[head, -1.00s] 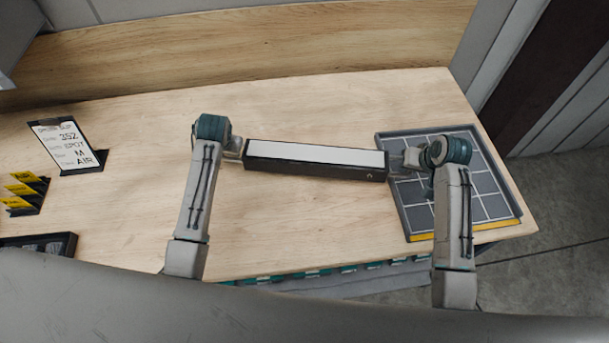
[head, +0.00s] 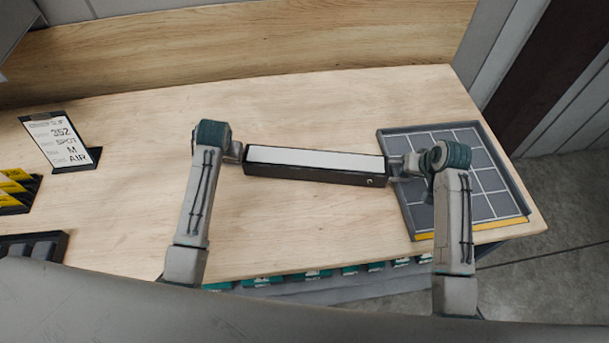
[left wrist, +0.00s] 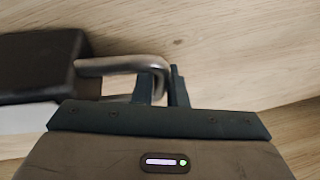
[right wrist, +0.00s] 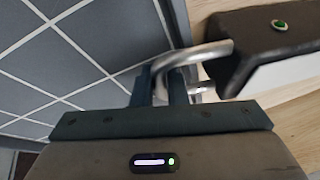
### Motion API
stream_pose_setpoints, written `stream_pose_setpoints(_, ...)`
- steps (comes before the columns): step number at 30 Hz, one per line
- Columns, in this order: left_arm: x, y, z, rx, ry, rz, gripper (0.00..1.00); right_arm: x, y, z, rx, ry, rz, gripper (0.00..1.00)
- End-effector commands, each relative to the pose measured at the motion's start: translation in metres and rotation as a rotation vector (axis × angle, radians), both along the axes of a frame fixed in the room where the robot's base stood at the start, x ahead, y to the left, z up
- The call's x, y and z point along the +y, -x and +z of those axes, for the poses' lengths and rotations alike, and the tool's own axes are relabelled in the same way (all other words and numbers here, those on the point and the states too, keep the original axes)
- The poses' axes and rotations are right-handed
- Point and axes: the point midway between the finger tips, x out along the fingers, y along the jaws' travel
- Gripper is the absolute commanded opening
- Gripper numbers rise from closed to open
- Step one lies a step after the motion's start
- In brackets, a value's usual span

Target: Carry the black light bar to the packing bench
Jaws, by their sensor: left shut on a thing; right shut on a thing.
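The black light bar (head: 315,162), with a white top panel, is held between my two grippers over the wooden packing bench (head: 290,225). My left gripper (head: 237,152) is shut on the metal handle at the bar's left end; the left wrist view shows that handle (left wrist: 125,64) between the fingers. My right gripper (head: 398,166) is shut on the handle at the right end; the right wrist view shows this handle (right wrist: 190,58) in the fingers. The bar is roughly level, and I cannot tell whether it touches the bench.
A grey gridded tray (head: 428,225) with a yellow front strip lies at the bench's right end, partly under my right gripper. A sign stand (head: 62,142), yellow cards (head: 14,190) and a dark tray (head: 62,246) are at the left. The middle bench top is clear.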

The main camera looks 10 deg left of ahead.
Motion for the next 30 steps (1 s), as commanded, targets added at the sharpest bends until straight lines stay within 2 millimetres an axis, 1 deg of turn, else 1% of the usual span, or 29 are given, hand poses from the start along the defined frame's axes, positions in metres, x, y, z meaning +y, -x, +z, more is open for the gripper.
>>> stream_pose_setpoints(3,0.0,-0.001,-0.006,-0.005,-0.001,0.0,0.0,0.0,-0.001,-0.006,-0.005,-0.001,0.0,0.0)
stream_pose_setpoints(4,0.0,0.0,-0.006,0.0,0.0,0.0,0.16,0.0,0.0,-0.006,0.0,0.0,0.0,0.16)
stream_pose_setpoints(6,0.0,0.0,-0.005,0.0,0.0,0.0,0.3,0.0,0.0,-0.005,0.0,0.0,0.0,0.3)
stream_pose_setpoints(7,0.0,0.0,-0.005,0.0,0.0,0.0,0.34,0.0,0.0,-0.006,0.001,0.001,0.0,0.34)
stream_pose_setpoints(15,0.0,0.0,-0.005,0.0,0.0,0.0,0.34,0.0,0.001,-0.006,0.003,0.0,0.001,0.34)
stream_pose_setpoints(19,0.0,0.0,0.0,0.0,0.0,0.0,0.34,0.0,0.001,-0.002,0.004,0.001,0.0,0.34)
stream_pose_setpoints(23,0.0,0.0,0.01,0.0,0.0,0.0,0.34,0.0,0.001,0.008,0.003,0.0,0.0,0.34)
stream_pose_setpoints(30,0.0,0.0,0.033,-0.001,0.0,0.0,0.34,0.0,0.0,0.033,0.001,0.0,0.0,0.34)
